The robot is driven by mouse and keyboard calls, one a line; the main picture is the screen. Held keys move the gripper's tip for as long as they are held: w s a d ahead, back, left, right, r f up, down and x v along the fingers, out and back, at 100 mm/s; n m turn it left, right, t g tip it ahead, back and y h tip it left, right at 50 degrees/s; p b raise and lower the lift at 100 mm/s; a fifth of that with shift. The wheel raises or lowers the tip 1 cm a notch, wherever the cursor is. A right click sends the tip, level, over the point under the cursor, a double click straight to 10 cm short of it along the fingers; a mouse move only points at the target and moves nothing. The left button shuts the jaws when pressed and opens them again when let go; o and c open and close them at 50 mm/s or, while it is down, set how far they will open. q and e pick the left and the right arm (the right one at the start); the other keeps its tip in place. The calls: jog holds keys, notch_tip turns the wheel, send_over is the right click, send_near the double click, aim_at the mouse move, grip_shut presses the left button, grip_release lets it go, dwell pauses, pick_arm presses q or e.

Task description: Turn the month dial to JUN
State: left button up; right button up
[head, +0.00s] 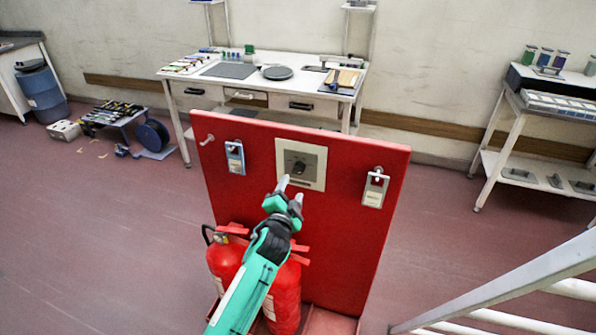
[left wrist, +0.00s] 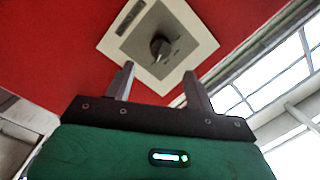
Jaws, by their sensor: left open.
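The month dial (head: 299,167) is a dark round knob on a pale square plate (head: 315,151), fixed to the upper middle of an upright red board (head: 345,245). In the left wrist view the dial (left wrist: 160,47) stands out from its plate, ahead of and between my fingers. Its month lettering is too small to read. My left gripper (head: 291,190) is open and empty, just in front of and below the plate; it appears apart from the dial. Its two fingers also show in the left wrist view (left wrist: 160,85). My right gripper is not in view.
A blue tag (head: 235,158) and a grey tag (head: 375,188) hang on the board on either side of the plate. Red fire extinguishers (head: 284,295) stand below. A white workbench (head: 270,107) is behind. A metal railing (head: 510,285) is at lower right.

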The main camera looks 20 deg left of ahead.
aim_at(298, 173)
pick_arm(q)
jog(key=w, duration=0.5)
jog(key=w+p, duration=0.1)
jog(key=w, duration=0.2)
jog(key=shift+w+a, duration=0.15)
jog(key=shift+a, duration=0.15)
